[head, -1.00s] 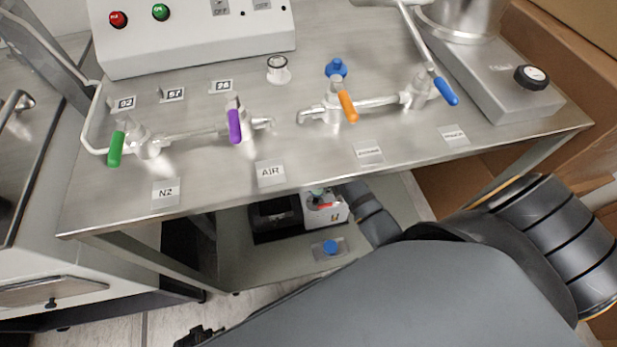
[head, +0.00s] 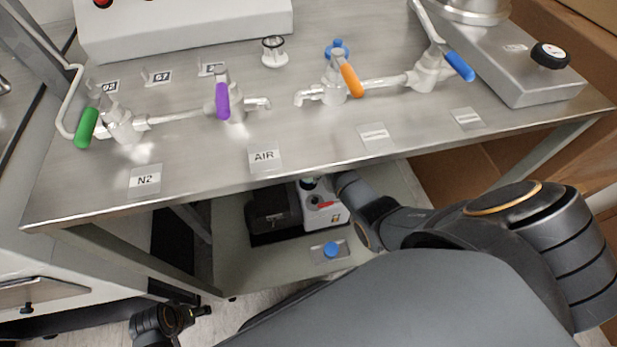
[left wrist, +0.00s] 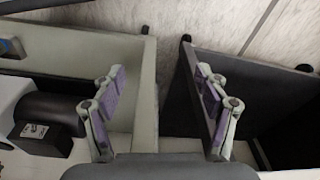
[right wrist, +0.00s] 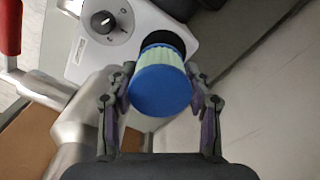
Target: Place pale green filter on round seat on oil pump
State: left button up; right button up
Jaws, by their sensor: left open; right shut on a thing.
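The pale green filter (right wrist: 164,58) has a blue end cap (right wrist: 160,92) towards the right wrist camera. My right gripper (right wrist: 160,76) is shut around it. The filter's far end meets or overlaps a black round part (right wrist: 166,38) at the oil pump's edge; I cannot tell if it is seated. The oil pump (head: 322,212), white and black, stands on the shelf under the table; its white body (right wrist: 72,30) also shows in the right wrist view. In the head view the table edge hides my right gripper. My left gripper (left wrist: 160,74) is open and empty, low at left (head: 203,311).
The steel table (head: 200,165) with coloured valve handles overhangs the pump. A blue round piece (head: 331,250) lies on the lower shelf (head: 285,268) in front of the pump. A red handle (right wrist: 10,26) and metal pipework (right wrist: 85,125) are close left of my right gripper.

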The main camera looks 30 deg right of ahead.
jog(key=shift+w+f, duration=0.15)
notch_tip(320, 180, down, 3)
jog(key=shift+w+f+b, duration=0.1)
jog(key=shift+b, duration=0.85)
pick_arm(q)
notch_tip(320, 180, up, 6)
jog(key=d, duration=0.1)
jog(key=shift+s, duration=0.35)
jog(key=shift+d, duration=0.1)
pick_arm(e)
jog(key=shift+f, duration=0.15)
jog(key=o, duration=1.2)
jog(key=shift+c, duration=0.2)
